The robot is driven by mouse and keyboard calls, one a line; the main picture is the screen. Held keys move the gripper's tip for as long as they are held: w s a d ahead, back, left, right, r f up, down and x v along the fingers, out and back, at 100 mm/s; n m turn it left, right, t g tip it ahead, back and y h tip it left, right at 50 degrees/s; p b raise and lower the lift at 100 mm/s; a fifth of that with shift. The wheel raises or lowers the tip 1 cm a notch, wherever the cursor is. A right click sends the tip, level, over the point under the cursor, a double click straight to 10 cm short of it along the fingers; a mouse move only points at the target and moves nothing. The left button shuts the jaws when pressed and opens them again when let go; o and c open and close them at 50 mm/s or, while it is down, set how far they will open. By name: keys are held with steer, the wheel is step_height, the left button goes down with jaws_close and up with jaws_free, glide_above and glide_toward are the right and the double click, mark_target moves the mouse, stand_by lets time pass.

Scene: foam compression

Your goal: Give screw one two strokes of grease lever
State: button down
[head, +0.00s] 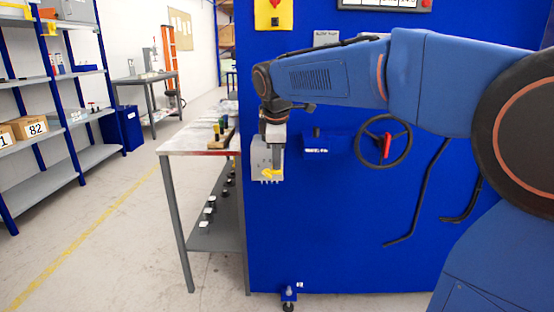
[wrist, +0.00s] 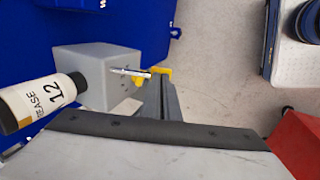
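A pale grey box (head: 262,160) is fixed on the front of the blue machine, with several small pegs along its bottom. A yellow lever-like part (head: 272,174) shows low in front of it. A metal rod (wrist: 130,71) comes out of the box beside yellow parts (wrist: 163,73). My gripper (head: 277,162) points down right in front of the box, close to the yellow part. Its fingertips are not clear, so I cannot tell whether they touch it.
A workbench (head: 190,143) with several small items stands left. Shelves (head: 70,125) are farther left. The floor between is clear.

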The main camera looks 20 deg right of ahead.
steer(key=shift+r, duration=0.5)
steer(key=w+d+v, duration=0.1)
steer(key=v, duration=1.2)
steer(key=shift+w+a+r, duration=0.2)
steer(key=shift+a+r, duration=0.1)
steer(key=shift+r, duration=0.35)
steer(key=s+d+f+m, duration=0.2)
steer(key=s+f+m, duration=0.2)
steer(key=s+f, duration=0.6)
steer(key=s+d+f+m, duration=0.3)
steer(key=s+f+m, duration=0.2)
steer(key=s+f, duration=0.5)
steer(key=s+d+f+m+t+y, duration=0.1)
steer(key=s+d+f+m, duration=0.2)
steer(key=s+f, duration=0.7)
steer(key=shift+d+f+m, duration=0.25)
steer(key=shift+f+m, duration=0.25)
steer(key=shift+m, duration=0.7)
